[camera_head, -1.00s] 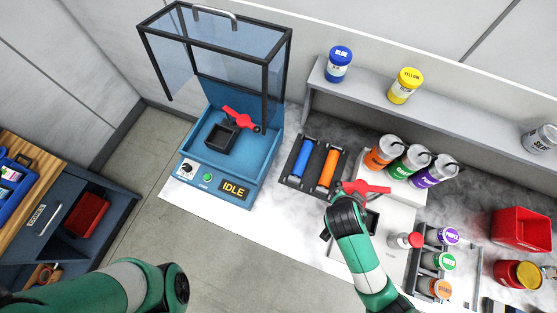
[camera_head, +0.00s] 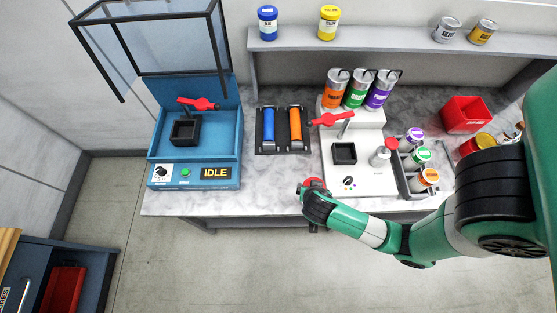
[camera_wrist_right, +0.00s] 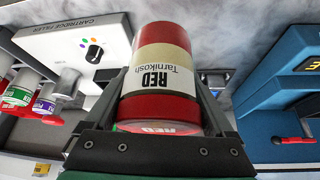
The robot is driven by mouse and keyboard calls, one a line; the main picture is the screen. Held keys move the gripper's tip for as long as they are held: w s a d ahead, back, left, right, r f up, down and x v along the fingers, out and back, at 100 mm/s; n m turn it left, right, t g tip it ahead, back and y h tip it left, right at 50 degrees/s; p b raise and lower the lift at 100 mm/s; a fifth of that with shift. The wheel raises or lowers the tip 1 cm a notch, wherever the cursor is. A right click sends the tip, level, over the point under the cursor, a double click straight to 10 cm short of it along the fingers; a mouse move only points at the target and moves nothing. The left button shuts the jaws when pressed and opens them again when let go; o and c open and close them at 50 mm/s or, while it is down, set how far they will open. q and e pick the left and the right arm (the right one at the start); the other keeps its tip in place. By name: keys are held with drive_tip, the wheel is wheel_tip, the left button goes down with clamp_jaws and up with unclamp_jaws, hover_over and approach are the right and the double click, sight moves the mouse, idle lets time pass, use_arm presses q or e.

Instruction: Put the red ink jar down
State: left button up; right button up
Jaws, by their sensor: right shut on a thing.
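The red ink jar (camera_wrist_right: 160,105) fills the middle of the right wrist view, its label reading RED upside down in that picture. My right gripper (camera_wrist_right: 160,110) is shut on it, one finger on each side. In the head view a small red part of the jar (camera_head: 314,184) shows at my right gripper (camera_head: 315,190), by the front edge of the marble worktop (camera_head: 270,197); the rest is hidden by the gripper. I cannot tell its height above the worktop. My left gripper is not in view.
The blue machine (camera_head: 195,145) stands left and the cartridge filler (camera_head: 362,175) right. Blue and orange rollers lie in a dark tray (camera_head: 281,150) behind. A rack (camera_head: 417,180) holds several small jars. A red bin (camera_head: 465,115) stands farther right. The worktop front between machine and filler is clear.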

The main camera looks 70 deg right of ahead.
drive_tip(key=w+d+f+b, duration=0.1)
drive_tip(key=w+d+f, duration=0.1)
drive_tip(key=w+f, duration=0.1)
drive_tip(key=w+d+f+b, duration=0.2)
drive_tip(key=w+f, duration=0.1)
drive_tip(key=w, duration=0.2)
drive_tip(key=w+d+f+b, duration=0.1)
drive_tip(key=w+d+f, duration=0.1)
drive_tip(key=w+f, duration=0.1)
drive_tip(key=shift+w+f+b, duration=0.1)
drive_tip(key=shift+w+b, duration=0.25)
drive_tip(key=shift+w, duration=0.05)
drive_tip(key=shift+w+d+f+b, duration=0.1)
drive_tip(key=shift+f+b, duration=0.3)
drive_tip(key=shift+f, duration=0.5)
drive_tip(key=shift+w+d+f+b, duration=0.1)
drive_tip(key=shift+f+b, duration=0.25)
drive_tip(key=shift+f, duration=0.55)
drive_tip(key=shift+f, duration=0.1)
drive_tip(key=o, duration=1.6)
drive_tip(key=shift+c, duration=0.2)
drive_tip(key=p+v, duration=0.4)
drive_tip(key=v, duration=0.8)
